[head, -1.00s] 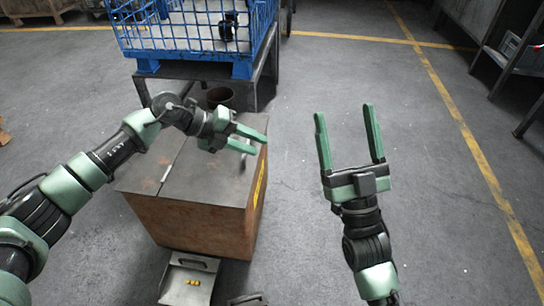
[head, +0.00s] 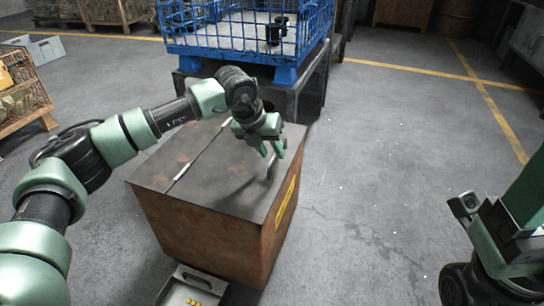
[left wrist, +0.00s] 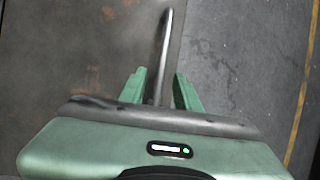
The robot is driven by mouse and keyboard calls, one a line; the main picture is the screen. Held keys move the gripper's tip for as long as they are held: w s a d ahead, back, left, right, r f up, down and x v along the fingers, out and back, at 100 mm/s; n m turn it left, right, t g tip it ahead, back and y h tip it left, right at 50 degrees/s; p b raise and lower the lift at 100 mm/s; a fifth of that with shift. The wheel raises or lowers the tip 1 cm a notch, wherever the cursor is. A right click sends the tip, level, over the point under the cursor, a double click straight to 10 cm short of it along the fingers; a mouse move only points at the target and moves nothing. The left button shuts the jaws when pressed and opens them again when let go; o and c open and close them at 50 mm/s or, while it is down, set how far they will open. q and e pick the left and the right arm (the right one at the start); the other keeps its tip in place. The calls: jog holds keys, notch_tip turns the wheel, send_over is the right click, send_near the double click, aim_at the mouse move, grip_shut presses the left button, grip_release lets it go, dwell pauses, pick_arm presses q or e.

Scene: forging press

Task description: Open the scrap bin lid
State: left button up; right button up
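The scrap bin (head: 205,235) is a rusty brown box on the floor. Its dark grey lid (head: 225,185) lies flat and closed, with a long pale hinge strip to the left. A thin handle (head: 270,168) stands at the lid's right side. My left gripper (head: 272,152) is just above the lid at this handle, pointing down. In the left wrist view, the handle bar (left wrist: 164,50) runs between the two spread fingers (left wrist: 160,88); contact cannot be told. My right gripper (head: 505,225) is partly cut off at the right edge, away from the bin.
A blue wire crate (head: 245,45) on a dark stand is right behind the bin. A small metal tray (head: 190,288) lies at the bin's front. A wooden crate (head: 22,100) stands at the left. The floor right of the bin is clear.

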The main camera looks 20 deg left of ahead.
pick_arm(q)
jog(key=shift+w+f, duration=0.15)
jog(key=shift+f, duration=0.2)
jog(key=shift+d, duration=0.1)
grip_shut()
dwell(1.1)
